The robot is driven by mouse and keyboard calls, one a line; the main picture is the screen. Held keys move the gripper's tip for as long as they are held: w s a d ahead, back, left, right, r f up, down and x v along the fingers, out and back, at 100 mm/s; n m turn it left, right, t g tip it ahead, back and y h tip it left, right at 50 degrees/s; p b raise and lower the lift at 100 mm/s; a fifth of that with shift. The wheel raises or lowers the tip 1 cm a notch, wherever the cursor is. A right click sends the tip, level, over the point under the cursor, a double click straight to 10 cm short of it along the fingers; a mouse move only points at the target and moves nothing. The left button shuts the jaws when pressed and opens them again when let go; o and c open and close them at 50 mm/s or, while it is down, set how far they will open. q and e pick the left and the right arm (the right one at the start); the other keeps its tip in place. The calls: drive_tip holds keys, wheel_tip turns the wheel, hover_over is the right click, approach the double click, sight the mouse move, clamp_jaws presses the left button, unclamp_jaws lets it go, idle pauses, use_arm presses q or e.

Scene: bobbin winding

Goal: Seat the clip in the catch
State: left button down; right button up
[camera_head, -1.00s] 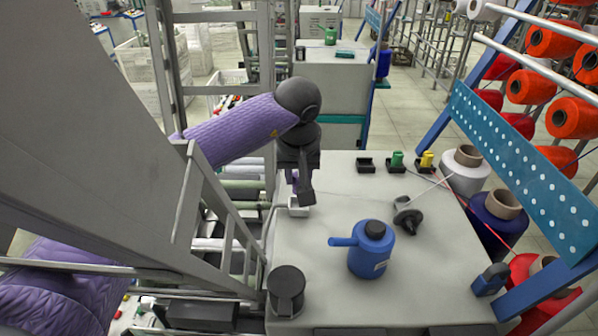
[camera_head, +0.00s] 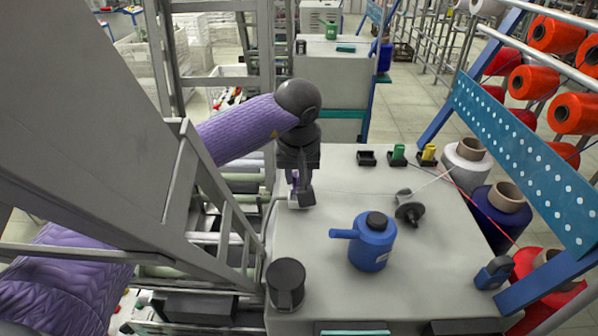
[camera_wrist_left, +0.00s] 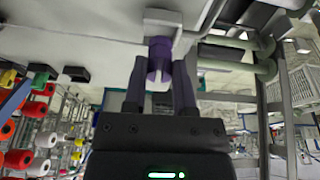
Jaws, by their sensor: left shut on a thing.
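The clip is a small purple round piece (camera_wrist_left: 158,58) between the two fingers of my left gripper (camera_wrist_left: 159,88) in the left wrist view. The gripper is shut on it. The catch, a pale grey bracket (camera_wrist_left: 163,18), is fixed at the table edge just beyond the clip. The clip's far end lies at the bracket's opening; I cannot tell whether it is fully inside. In the head view, the left gripper (camera_head: 300,193) points down at the table's left edge and hides most of the clip and catch. My right gripper is not in view.
A blue can (camera_head: 372,245) and a dark cup (camera_head: 286,285) stand on the table (camera_head: 330,225). A dark spindle piece (camera_head: 409,213) lies right of the gripper. Small holders (camera_head: 398,156) line the back. Yarn cones (camera_head: 466,163) stand at the right. Metal framing rises at the left.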

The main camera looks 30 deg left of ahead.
use_arm(q)
drive_tip(key=shift+f+b, duration=0.65)
drive_tip(key=shift+f, duration=0.45)
drive_tip(key=shift+c, duration=1.7)
unclamp_jaws()
drive_tip(key=p+v, duration=0.2)
drive_tip(key=v, duration=0.8)
